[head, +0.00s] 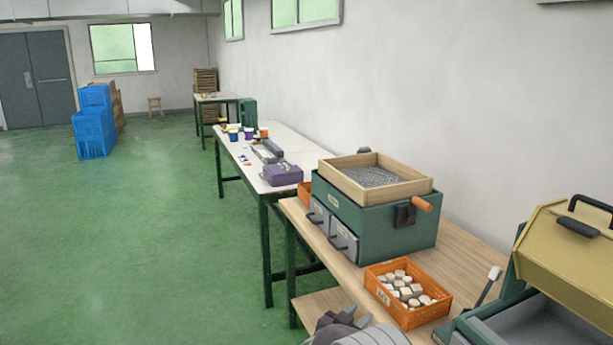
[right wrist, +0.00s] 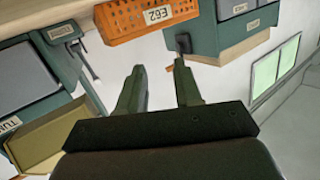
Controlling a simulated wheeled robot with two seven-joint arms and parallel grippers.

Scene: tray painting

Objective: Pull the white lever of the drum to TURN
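The drum (head: 575,260), a yellow body with a black handle in a green frame, stands at the right edge of the head view, partly cut off. Its lever (head: 489,286), a dark rod with a pale tip, leans up at its left side. In the right wrist view, turned upside down, the yellow drum (right wrist: 45,135) is at lower left near a TURN label (right wrist: 9,127); the lever (right wrist: 86,65) is above it. My right gripper (right wrist: 158,68) is open and empty, apart from the lever; it shows at the bottom of the head view (head: 335,320). My left gripper is out of view.
An orange crate of pale blocks (head: 373,274) stands on the wooden table (head: 463,250), left of the lever. Behind it is a green drawer cabinet (head: 400,228) with a wooden sieve (head: 400,190) on top. Green floor (head: 130,250) is open to the left.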

